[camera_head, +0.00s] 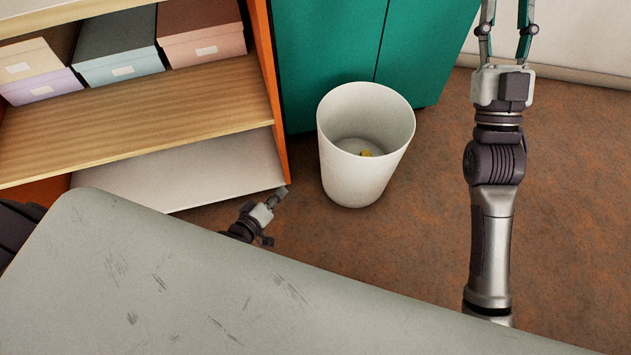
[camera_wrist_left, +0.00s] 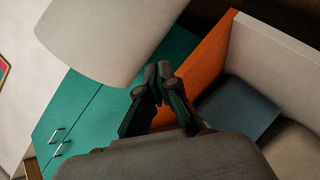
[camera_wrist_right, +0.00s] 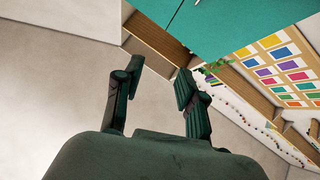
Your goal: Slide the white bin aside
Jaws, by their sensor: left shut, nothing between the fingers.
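The white bin (camera_head: 357,184) stands upright on the brown floor in front of the teal cabinet, with a small yellow thing in its bottom. In the left wrist view the bin's wall (camera_wrist_left: 105,40) fills the upper left. My left gripper (camera_head: 281,193) is low, just left of the bin, with a small gap showing in the head view. Its fingers (camera_wrist_left: 158,80) are shut with nothing between them. Whether they touch the bin is unclear. My right gripper (camera_head: 506,30) is at the top right, away from the bin. Its fingers (camera_wrist_right: 160,76) are apart and empty.
A grey tabletop (camera_head: 150,270) fills the foreground and hides part of my left arm. A wooden shelf (camera_head: 140,128) with an orange side and several boxes stands left. The teal cabinet (camera_head: 325,50) is behind the bin. Floor (camera_head: 430,190) right of the bin is clear up to my right arm.

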